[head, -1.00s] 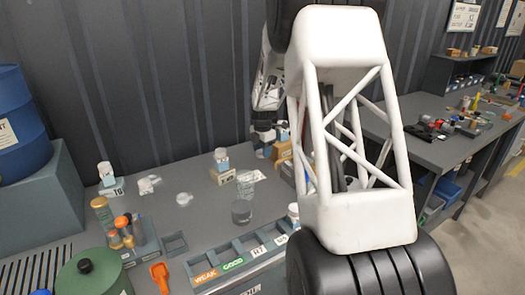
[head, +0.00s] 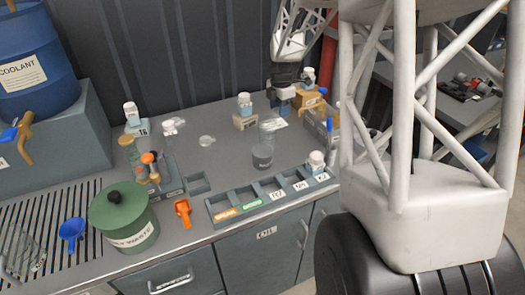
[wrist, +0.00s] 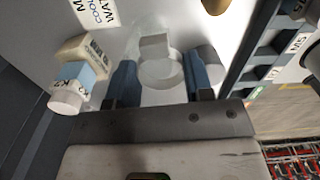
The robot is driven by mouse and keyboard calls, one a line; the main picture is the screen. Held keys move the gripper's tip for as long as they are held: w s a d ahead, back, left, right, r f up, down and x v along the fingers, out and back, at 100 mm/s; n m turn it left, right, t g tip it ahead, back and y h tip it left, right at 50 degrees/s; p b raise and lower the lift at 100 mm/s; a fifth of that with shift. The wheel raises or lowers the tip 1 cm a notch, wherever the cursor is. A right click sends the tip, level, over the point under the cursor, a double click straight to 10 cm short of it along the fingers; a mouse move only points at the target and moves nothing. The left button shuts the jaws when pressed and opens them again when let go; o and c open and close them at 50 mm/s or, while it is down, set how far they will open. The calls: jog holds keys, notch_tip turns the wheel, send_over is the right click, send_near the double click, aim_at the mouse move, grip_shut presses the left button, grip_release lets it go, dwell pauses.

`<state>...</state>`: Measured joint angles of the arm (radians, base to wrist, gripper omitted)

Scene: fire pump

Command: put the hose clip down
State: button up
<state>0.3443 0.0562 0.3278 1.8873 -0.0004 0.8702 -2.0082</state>
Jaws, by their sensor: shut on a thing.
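My gripper (wrist: 162,76) is shut on a pale ring-shaped piece with a small block on it, which I take to be the hose clip (wrist: 159,68). Its two blue fingers are on either side of it. In the head view my gripper (head: 283,94) is low over the back of the bench, left of a wooden block. The held clip cannot be made out there. The wrist view shows a pale surface under the clip; I cannot tell whether they touch.
A white-capped bottle (head: 245,102) on a block stands left of my gripper, and another bottle (head: 308,78) stands to the right. A clear vessel (head: 270,127), a dark cup (head: 262,157) and a compartment tray (head: 268,200) are in front. Two small pale pieces lie farther left.

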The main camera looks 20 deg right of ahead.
jog(key=s+a, duration=0.7)
jog(key=s, duration=0.5)
jog(key=s+a+f+m, duration=0.1)
jog(key=s+a, duration=0.6)
jog(key=s, duration=0.5)
jog(key=shift+f, duration=0.1)
send_over(262, 151)
jog(key=shift+f, duration=0.75)
jog(key=shift+f, duration=1.75)
jog(key=shift+f, duration=0.2)
